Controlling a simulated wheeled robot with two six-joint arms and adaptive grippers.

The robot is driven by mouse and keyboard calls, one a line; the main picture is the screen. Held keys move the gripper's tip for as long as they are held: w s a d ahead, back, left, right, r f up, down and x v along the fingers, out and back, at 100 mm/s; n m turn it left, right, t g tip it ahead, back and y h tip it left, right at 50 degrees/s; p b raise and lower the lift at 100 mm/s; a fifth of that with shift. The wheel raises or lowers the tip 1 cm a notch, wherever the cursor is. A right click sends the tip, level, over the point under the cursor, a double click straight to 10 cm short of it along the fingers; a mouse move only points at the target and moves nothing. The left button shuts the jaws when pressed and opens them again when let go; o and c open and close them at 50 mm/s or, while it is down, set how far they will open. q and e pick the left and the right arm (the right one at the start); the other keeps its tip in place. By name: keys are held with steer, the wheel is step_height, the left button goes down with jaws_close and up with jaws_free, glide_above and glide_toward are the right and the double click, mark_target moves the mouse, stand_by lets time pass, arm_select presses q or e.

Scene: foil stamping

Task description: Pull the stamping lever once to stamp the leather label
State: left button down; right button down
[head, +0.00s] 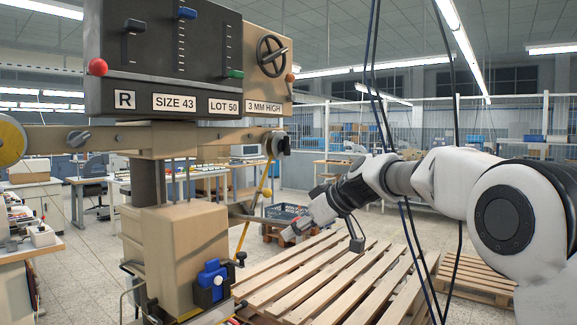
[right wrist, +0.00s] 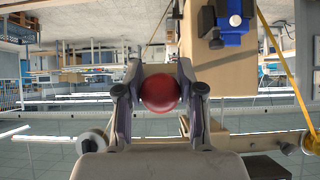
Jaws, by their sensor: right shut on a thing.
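The stamping machine (head: 180,245) stands at the left of the head view, with a dark panel above a tan body. My right gripper (head: 290,233) reaches in from the right, beside the machine's right side. In the right wrist view, my right gripper (right wrist: 160,95) is shut on a red ball knob (right wrist: 160,92), which sits between its two fingers. In the head view this knob is not clearly visible at the gripper, and a bar (head: 255,218) runs from the machine towards it. I cannot make out the leather label. My left gripper is not in view.
A slatted wooden pallet (head: 330,275) lies below my right arm, with a dark crate (head: 286,211) behind it. A yellow rod (head: 243,238) stands close to the gripper. A blue clamp-like part (head: 211,281) sits on the machine's front. Another red knob (head: 97,67) is on the panel's left.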

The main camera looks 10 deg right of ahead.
step_height(320, 180, up, 4)
steer(key=p, duration=0.2)
steer(key=shift+f+p, duration=0.25)
steer(key=shift+p, duration=0.1)
steer(key=r+p, duration=0.2)
steer(key=r, duration=0.1)
steer(key=shift+w+a+p, duration=0.1)
steer(key=shift+w+p, duration=0.15)
steer(key=shift+p, duration=0.15)
steer(key=r+p, duration=0.2)
steer(key=w+r+p, duration=0.1)
steer(key=shift+a+r+p, duration=0.25)
steer(key=shift+a+p, duration=0.1)
steer(key=shift+p, duration=0.05)
steer(key=shift+w+a+r+p, duration=0.15)
steer(key=shift+r+p, duration=0.05)
steer(key=shift+p, duration=0.15)
steer(key=r+p, duration=0.2)
steer(key=w+r+p, duration=0.1)
steer(key=shift+a+p, duration=0.35)
steer(key=c, duration=0.6)
jaws_free()
steer(key=shift+c, duration=0.2)
steer(key=shift+s, duration=0.1)
steer(key=shift+f, duration=0.1)
